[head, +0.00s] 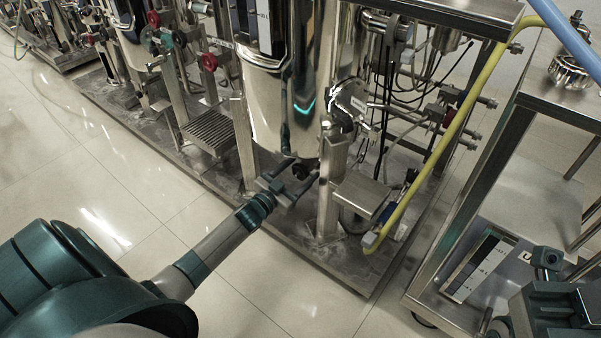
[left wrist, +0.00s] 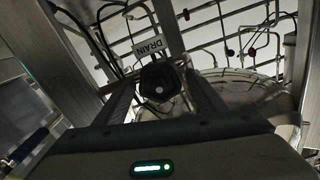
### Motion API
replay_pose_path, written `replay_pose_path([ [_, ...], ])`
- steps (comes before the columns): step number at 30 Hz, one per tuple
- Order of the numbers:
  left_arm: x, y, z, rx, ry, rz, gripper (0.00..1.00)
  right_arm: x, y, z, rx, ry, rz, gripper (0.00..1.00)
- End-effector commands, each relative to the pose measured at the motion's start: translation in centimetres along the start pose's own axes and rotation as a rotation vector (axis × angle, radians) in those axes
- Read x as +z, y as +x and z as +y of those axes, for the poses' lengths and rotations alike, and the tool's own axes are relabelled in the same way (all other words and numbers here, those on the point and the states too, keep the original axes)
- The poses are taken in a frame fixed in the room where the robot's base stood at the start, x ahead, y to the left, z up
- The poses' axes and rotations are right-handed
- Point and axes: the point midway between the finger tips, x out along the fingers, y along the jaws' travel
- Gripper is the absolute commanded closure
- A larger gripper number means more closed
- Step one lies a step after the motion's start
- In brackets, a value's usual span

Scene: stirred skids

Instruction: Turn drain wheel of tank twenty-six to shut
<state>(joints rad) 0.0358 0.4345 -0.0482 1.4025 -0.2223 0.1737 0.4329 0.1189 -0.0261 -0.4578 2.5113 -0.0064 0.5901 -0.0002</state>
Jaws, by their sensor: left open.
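A shiny steel tank (head: 277,115) stands on a skid in the head view; I cannot read its number. A small dark drain wheel (head: 302,170) sits low under it, partly hidden by my gripper. My left gripper (head: 300,172) is open, with one finger on each side of the wheel. I cannot tell whether the fingers touch it. Teal and dark parts of my right arm show at the lower right; its fingers cannot be made out.
A steel post (head: 328,197) stands just right of the left gripper. A yellow hose (head: 440,140) runs down to the skid's right end. A steel cart (head: 470,215) stands at the right. Red hand wheels (head: 209,62) are at the left. The tiled floor (head: 130,195) is clear.

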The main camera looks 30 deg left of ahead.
Motion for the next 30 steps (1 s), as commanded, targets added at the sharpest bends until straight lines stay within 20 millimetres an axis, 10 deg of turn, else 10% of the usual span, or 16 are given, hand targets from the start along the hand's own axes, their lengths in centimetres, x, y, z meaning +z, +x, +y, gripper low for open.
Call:
replay_pose_path([
  [7, 0.0, 0.03, -0.01, 0.0, 0.0, -0.001, 0.35, -0.04, 0.16, -0.11, -0.003, 0.003, 0.007, 0.69],
  [13, 0.01, 0.01, -0.01, 0.0, 0.0, -0.001, 0.76, -0.07, 0.15, -0.03, -0.003, 0.0, 0.008, 0.69],
  [30, -0.07, -0.01, 0.04, -0.001, 0.112, -0.002, 0.76, -0.27, 0.16, 0.52, 0.007, -0.016, 0.001, 0.69],
])
